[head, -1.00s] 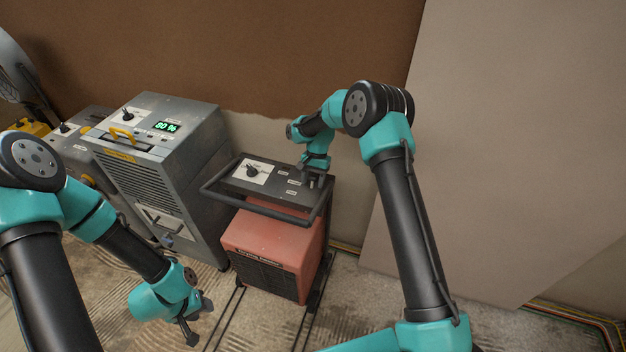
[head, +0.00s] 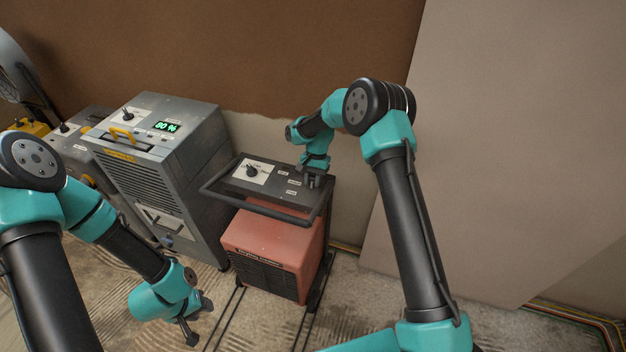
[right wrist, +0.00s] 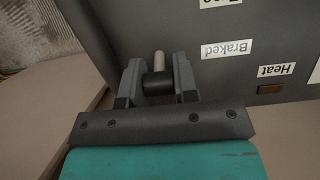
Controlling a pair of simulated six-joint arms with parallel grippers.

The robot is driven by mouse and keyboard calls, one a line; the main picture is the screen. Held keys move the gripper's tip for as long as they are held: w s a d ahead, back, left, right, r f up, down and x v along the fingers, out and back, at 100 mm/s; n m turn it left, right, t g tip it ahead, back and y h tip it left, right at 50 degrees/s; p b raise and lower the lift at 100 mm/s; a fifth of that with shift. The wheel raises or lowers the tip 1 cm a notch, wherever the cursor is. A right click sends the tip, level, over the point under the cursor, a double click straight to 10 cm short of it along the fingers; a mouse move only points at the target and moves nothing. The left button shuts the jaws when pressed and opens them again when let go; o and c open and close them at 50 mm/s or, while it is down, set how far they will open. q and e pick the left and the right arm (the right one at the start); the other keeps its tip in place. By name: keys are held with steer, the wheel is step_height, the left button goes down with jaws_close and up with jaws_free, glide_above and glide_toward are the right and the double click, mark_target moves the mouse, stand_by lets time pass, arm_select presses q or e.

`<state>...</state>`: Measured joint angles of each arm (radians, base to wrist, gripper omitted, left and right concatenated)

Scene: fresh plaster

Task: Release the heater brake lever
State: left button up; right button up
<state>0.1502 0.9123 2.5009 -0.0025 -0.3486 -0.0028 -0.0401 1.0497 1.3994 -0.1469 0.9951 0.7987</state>
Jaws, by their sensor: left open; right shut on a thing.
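The heater (head: 273,244) is a red box on a dark frame, with a dark control panel (head: 236,186) on top. Its brake lever (right wrist: 159,62) is a short stub with a pale tip and a dark lower part, and shows in the right wrist view beside the "Braked" label (right wrist: 229,49). My right gripper (head: 312,182) is at the right end of the panel, and in the right wrist view (right wrist: 158,80) it is shut on the lever. My left gripper (head: 199,320) is open and empty, low over the floor in front of the machines.
A grey machine (head: 160,150) with a green "80 %" display stands left of the heater. A dark bar handle (head: 260,207) runs round the panel's front. A panel knob (head: 252,171) sits left of my right gripper. A pale board (head: 520,150) leans at right.

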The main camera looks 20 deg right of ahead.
mark_target(311, 188)
steer(key=shift+s+a, duration=0.1)
steer(key=shift+s+a+r+t+h, duration=0.15)
steer(key=shift+s+t+h, duration=0.1)
steer(key=shift+t+h, duration=0.3)
steer(key=shift+s+a+t+h, duration=0.25)
steer(key=shift+t+h, duration=0.15)
steer(key=shift+t, duration=0.4)
steer(key=shift+s+a+r+t+h, duration=0.1)
steer(key=shift+s+t+h, duration=0.15)
steer(key=shift+t+h, duration=0.3)
steer(key=shift+s+a+f+t+h, duration=0.1)
steer(key=shift+s+a+t+h, duration=0.3)
steer(key=shift+t, duration=0.45)
steer(key=shift+s+a+f+t+h, duration=0.1)
steer(key=shift+s+t+h, duration=0.1)
steer(key=shift+t+h, duration=0.55)
steer(key=shift+s+t, duration=0.1)
steer(key=shift+t, duration=0.3)
steer(key=o, duration=0.9)
steer(key=shift+d+g, duration=0.1)
steer(key=shift+g, duration=0.2)
steer(key=shift+w+d+r+g+y, duration=0.15)
steer(key=shift+w+g+y, duration=0.15)
steer(key=shift+g+y, duration=0.15)
steer(key=shift+w+g, duration=0.1)
steer(key=shift+g, duration=0.25)
